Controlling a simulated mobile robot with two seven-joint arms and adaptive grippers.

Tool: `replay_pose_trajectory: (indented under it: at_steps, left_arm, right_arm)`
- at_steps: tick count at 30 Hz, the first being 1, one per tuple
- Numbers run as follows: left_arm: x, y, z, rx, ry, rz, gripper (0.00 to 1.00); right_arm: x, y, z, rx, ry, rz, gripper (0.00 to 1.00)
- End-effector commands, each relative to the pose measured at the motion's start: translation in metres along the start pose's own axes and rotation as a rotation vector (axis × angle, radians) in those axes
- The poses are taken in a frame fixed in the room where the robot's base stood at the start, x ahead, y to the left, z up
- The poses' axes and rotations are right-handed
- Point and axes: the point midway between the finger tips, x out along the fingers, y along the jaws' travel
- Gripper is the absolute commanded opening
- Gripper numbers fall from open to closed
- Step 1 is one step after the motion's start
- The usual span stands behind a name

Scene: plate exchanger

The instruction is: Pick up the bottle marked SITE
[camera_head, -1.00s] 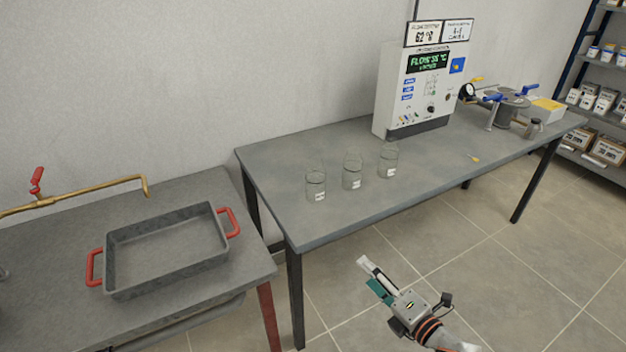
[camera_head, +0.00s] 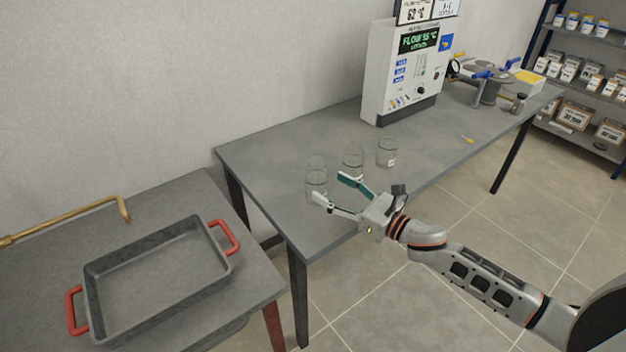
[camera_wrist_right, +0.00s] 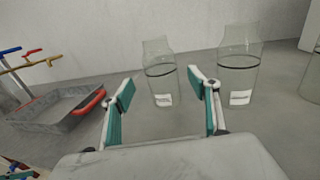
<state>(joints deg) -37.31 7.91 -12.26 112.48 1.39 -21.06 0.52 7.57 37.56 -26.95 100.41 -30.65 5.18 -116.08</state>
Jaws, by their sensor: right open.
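Three clear glass bottles with small white labels stand upright on the grey table (camera_head: 270,165): a left bottle (camera_head: 316,178), a middle bottle (camera_head: 353,158) and a right bottle (camera_head: 387,152). The label words are too small to read, so I cannot tell which is marked SITE. My right gripper (camera_head: 331,187) is open and empty at the table's front edge, close in front of the left bottle. In the right wrist view, the left bottle (camera_wrist_right: 160,72) stands between and beyond the open fingertips. The middle bottle (camera_wrist_right: 239,65) is right of the fingers. My left gripper is not seen.
A control panel (camera_head: 405,75) stands behind the bottles. A flanged vessel (camera_head: 488,88) is at the far right.

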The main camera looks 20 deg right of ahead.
Motion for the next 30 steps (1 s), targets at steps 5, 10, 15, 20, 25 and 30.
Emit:
replay_pose_trajectory:
  at_steps: [5, 10, 15, 20, 25, 30]
  left_arm:
    - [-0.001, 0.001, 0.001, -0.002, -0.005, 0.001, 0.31]
    - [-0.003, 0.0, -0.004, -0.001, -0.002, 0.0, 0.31]
    - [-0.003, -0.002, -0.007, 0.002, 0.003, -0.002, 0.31]
    - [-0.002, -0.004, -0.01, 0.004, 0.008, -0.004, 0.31]
    - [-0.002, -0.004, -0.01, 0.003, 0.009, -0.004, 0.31]
    - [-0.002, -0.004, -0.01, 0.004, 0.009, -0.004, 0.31]
  right_arm:
    - [0.017, 0.0, 0.002, 0.002, -0.002, 0.0, 0.6]
    - [0.042, -0.002, 0.001, 0.003, -0.003, 0.0, 0.6]
    - [0.059, -0.002, -0.001, 0.003, -0.002, 0.0, 0.6]
    - [0.063, -0.002, -0.002, 0.003, -0.001, 0.0, 0.6]
    - [0.062, -0.002, -0.002, 0.003, -0.001, 0.0, 0.5]
    - [0.062, -0.002, -0.002, 0.003, -0.001, 0.0, 0.18]
